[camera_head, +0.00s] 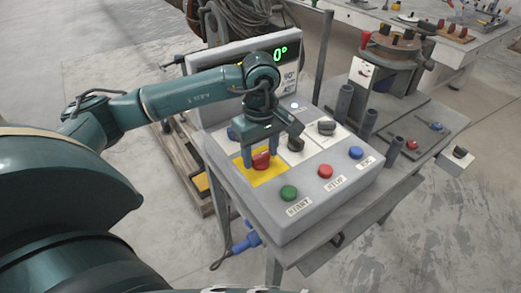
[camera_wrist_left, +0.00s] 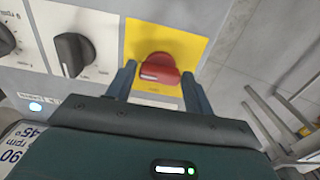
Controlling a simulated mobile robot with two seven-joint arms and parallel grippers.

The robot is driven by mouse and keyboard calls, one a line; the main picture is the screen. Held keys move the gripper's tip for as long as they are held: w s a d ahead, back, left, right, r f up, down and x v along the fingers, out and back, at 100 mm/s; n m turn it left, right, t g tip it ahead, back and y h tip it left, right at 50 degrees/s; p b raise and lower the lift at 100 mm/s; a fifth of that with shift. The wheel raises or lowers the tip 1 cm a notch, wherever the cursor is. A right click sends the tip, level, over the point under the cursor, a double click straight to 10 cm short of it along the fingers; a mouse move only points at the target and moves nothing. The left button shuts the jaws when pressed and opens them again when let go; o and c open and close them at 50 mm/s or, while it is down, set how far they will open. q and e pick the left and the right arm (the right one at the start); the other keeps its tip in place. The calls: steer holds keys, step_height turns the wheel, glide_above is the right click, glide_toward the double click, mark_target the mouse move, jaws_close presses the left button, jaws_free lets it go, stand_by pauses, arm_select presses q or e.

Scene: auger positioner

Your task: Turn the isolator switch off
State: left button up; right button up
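The isolator switch is a red rotary knob (camera_head: 261,160) on a yellow plate (camera_head: 268,179) at the left of the grey control box (camera_head: 330,205). It also shows in the left wrist view as a red knob (camera_wrist_left: 158,68) on the yellow plate (camera_wrist_left: 195,45). My left gripper (camera_head: 261,155) points down at the knob. Its fingers (camera_wrist_left: 160,85) are apart, one on each side of the knob's near part in the wrist view; I cannot tell whether they touch it. My right gripper is not in view.
The box carries green START (camera_head: 288,193), red (camera_head: 325,171) and blue (camera_head: 356,153) buttons. Black knobs (camera_head: 296,144) (camera_wrist_left: 72,54) sit beside the yellow plate. A display (camera_head: 280,54) reading 0° stands behind. Upright tubes (camera_head: 368,122) stand right of the box.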

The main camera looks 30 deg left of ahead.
arm_select(q)
steer(key=c, duration=0.6)
steer(key=shift+c, duration=0.2)
